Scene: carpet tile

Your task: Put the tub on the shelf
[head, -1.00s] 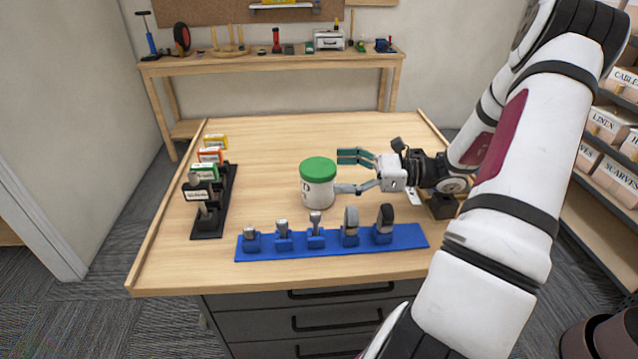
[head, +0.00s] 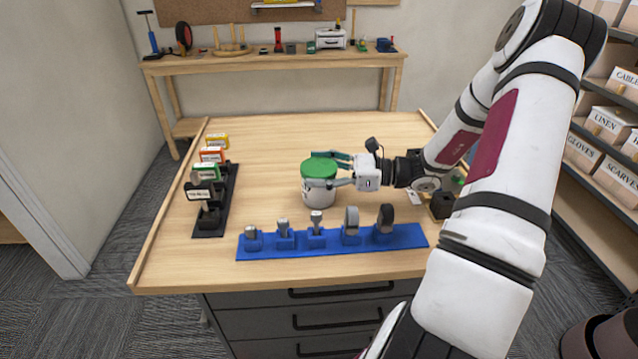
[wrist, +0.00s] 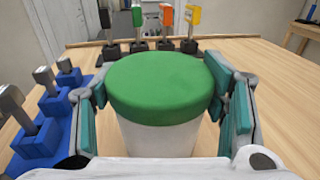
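The tub (head: 319,189) is white with a green lid and stands upright on the wooden table in the head view. It fills the middle of the wrist view (wrist: 160,95). My gripper (head: 331,168) reaches it from the right, with one finger on the far side and one on the near side. In the wrist view the teal finger pads stand on both sides of the tub, close to the lid; a small gap seems to show at the left, and contact on the right is unclear. A shelf unit (head: 590,185) with labelled boxes stands at the far right.
A blue rack (head: 270,250) with several tools lies in front of the tub. A black rack (head: 213,222) with coloured tags stands at the left. The table behind the tub is clear. A workbench (head: 270,64) stands at the wall.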

